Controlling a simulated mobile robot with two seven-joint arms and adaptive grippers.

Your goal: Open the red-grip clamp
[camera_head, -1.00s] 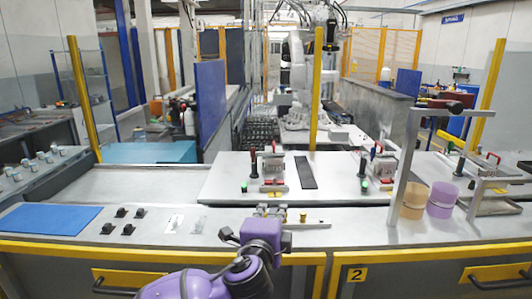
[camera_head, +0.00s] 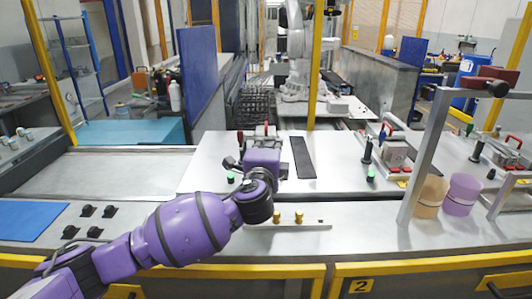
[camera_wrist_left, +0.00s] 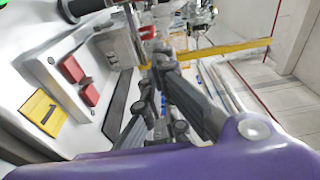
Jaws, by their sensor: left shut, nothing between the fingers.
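My left gripper (camera_head: 262,143) is at the clamp station in the middle of the white plate, seen from behind with its fingers pointing away. The wrist view shows its dark fingers (camera_wrist_left: 160,50) shut and empty, close to the station's grey block (camera_wrist_left: 118,45). Small red grip parts (camera_head: 240,137) of this station's clamp show just left of the purple hand; the hand hides most of the clamp. In the wrist view, contact between the fingers and the clamp cannot be told. Another clamp with a red handle (camera_head: 395,121) stands on the right. My right gripper is not in view.
Red pads (camera_wrist_left: 72,69) and a yellow number plate (camera_wrist_left: 42,112) lie beside the fingers. A black strip (camera_head: 303,158) is right of the hand. A grey post (camera_head: 425,155), an orange cup (camera_head: 431,197) and a purple cup (camera_head: 462,194) stand at right. A blue mat (camera_head: 30,221) lies at left.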

